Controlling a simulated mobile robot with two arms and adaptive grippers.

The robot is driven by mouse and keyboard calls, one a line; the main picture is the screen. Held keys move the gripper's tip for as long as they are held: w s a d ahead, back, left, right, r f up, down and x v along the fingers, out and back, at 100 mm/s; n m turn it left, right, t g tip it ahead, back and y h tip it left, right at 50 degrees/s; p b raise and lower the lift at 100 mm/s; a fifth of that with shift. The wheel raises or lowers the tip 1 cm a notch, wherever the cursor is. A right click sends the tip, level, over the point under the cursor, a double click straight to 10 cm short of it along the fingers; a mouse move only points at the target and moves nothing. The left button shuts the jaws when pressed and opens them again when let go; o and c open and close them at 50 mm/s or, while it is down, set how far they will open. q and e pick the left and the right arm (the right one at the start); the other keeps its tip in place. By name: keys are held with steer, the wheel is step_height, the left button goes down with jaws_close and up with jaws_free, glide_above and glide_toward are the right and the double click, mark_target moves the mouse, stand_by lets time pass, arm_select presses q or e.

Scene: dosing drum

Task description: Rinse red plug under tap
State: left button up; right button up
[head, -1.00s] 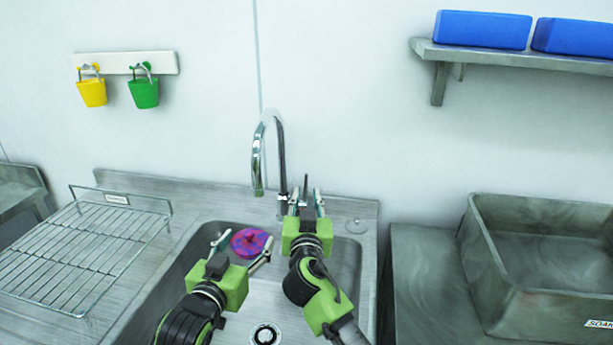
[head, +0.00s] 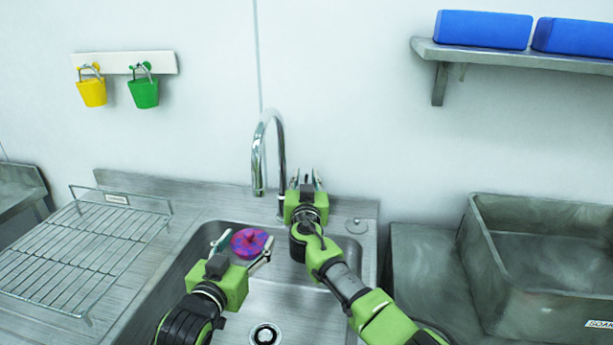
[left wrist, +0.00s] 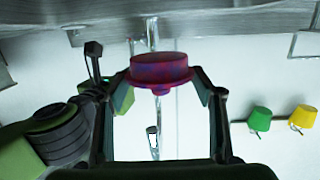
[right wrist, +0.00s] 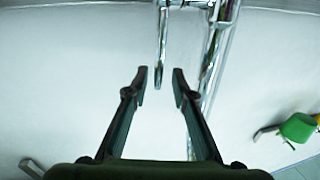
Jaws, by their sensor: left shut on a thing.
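The red plug (head: 249,240), smeared with purple-blue, is between the fingers of my left gripper (head: 245,246), above the sink. In the left wrist view the plug (left wrist: 160,68) is held at the fingertips, with both fingers touching its sides. The chrome tap (head: 281,155) arches up behind the sink, its spout end to the right of and beyond the plug. My right gripper (head: 305,178) is beside the tap's base, fingers apart. In the right wrist view a thin chrome rod (right wrist: 162,50) reaches down between its fingertips without clear contact. I cannot make out running water.
The sink (head: 290,297) has a drain (head: 264,334). A wire rack (head: 80,255) stands left of it, and a metal soak tub (head: 530,305) stands right. Yellow (head: 92,92) and green (head: 144,93) buckets hang on the wall. Blue blocks (head: 483,29) lie on a shelf.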

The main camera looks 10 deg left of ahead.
steer(key=shift+w+r, duration=0.1)
steer(key=shift+w, duration=0.25)
jaws_close()
steer(key=shift+d, duration=0.1)
steer(key=shift+s+f+t, duration=0.2)
steer(key=shift+s+t, duration=0.1)
steer(key=shift+t, duration=0.1)
steer(key=shift+s+t, duration=0.3)
steer(key=shift+s, duration=0.05)
